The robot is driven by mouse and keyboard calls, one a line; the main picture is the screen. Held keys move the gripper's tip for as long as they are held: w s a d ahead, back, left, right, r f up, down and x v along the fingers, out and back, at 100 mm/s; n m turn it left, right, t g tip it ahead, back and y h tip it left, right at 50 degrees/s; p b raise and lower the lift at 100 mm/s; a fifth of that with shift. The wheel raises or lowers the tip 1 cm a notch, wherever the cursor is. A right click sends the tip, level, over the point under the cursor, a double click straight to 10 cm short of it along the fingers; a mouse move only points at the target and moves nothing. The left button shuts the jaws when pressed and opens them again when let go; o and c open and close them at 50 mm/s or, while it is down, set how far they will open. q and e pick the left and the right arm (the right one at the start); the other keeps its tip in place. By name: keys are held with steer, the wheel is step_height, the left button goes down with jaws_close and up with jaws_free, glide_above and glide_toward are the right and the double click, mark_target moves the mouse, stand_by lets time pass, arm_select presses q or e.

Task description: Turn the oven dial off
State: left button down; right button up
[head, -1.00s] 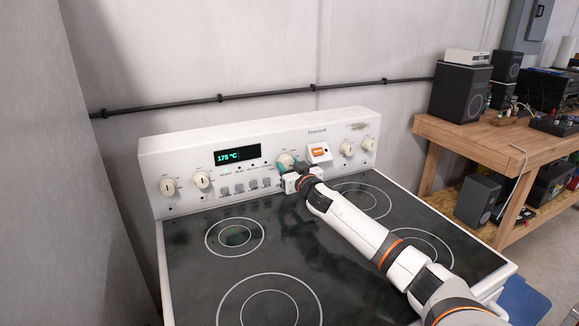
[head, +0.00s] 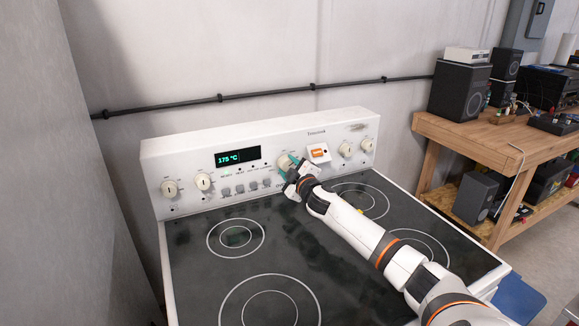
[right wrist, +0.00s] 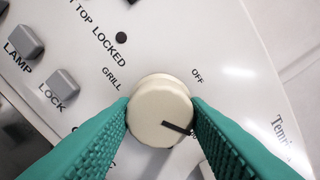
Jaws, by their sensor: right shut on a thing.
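The cream oven dial (head: 285,161) is on the white back panel of the stove, left of an orange-lit switch. In the right wrist view the dial (right wrist: 158,112) sits between my two green fingers, which press its left and right sides. Its dark pointer line aims to the lower right, away from the OFF label (right wrist: 197,76) at the upper right. A GRILL label (right wrist: 112,78) is at the upper left. My right gripper (head: 293,170) is shut on the dial and partly hides it in the head view. My left gripper is not in view.
The green display (head: 237,157) reads 175 °C. Other knobs (head: 170,188) and several grey buttons (head: 239,188) share the panel. My right arm crosses above the black cooktop (head: 190,270). A wooden bench (head: 437,140) with speakers stands at the right. A grey wall is at the left.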

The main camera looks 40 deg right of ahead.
steer(key=n+p, duration=0.1)
steer(key=n, duration=1.1)
steer(key=shift+p, duration=0.35)
steer(key=shift+n, duration=0.3)
steer(key=o, duration=1)
steer(key=b+v, duration=0.1)
steer(key=v, duration=0.9)
steer(key=shift+v, duration=1)
steer(key=shift+r, duration=0.1)
